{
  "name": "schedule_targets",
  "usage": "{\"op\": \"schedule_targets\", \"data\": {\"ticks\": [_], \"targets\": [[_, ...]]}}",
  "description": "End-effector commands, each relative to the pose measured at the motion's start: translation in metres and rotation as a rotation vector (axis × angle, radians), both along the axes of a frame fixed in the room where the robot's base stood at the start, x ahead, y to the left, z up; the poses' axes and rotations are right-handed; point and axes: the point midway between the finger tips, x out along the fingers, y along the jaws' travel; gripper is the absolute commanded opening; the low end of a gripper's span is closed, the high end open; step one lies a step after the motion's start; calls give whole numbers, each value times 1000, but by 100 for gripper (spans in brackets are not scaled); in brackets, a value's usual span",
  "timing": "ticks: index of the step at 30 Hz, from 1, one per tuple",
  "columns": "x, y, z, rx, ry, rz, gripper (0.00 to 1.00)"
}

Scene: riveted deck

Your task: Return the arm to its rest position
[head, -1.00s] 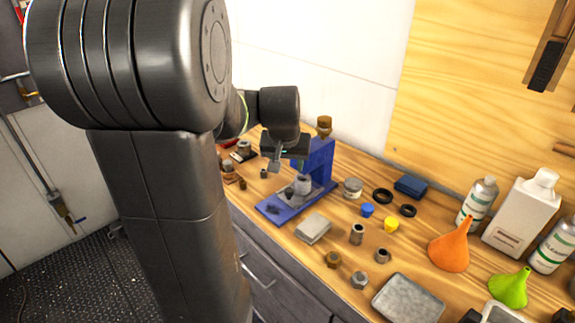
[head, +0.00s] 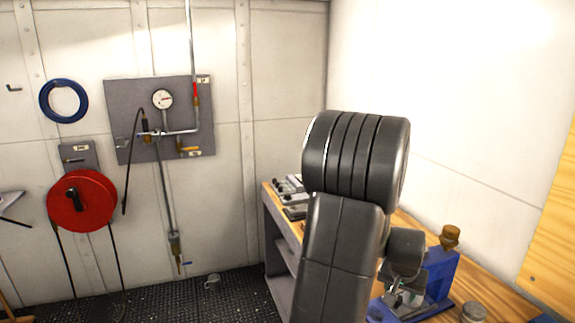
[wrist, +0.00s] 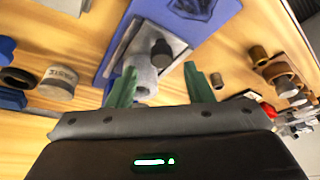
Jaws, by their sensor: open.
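My gripper (wrist: 162,86) is open in the wrist view, its two green fingers apart. It is over a blue press (wrist: 113,45) on the wooden bench. A grey cylindrical part (wrist: 141,76) shows between the fingers, and I see no grip on it. In the head view my arm (head: 345,220) stands up at the right and bends down toward the bench. My gripper is small and partly hidden there, beside the blue press (head: 441,272) with its brown knob (head: 450,236).
The wooden bench (head: 500,288) runs along the right wall. A labelled tin (wrist: 58,80) and several small metal parts lie near the press. At the left are a wall panel with a gauge (head: 162,98), a red hose reel (head: 82,200) and open dark floor (head: 225,300).

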Motion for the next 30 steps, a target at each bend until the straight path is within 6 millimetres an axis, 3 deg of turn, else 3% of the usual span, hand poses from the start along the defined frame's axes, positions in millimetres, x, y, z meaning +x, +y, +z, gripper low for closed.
{"op": "schedule_targets", "data": {"ticks": [6, 12, 23, 30], "targets": [[7, -4, -20, 1, 1, 0, 47], [9, -6, -26, -1, -1, 0, 47], [9, -5, -25, -1, -1, 0, 47], [3, -2, -6, -2, -3, 0, 47]]}}
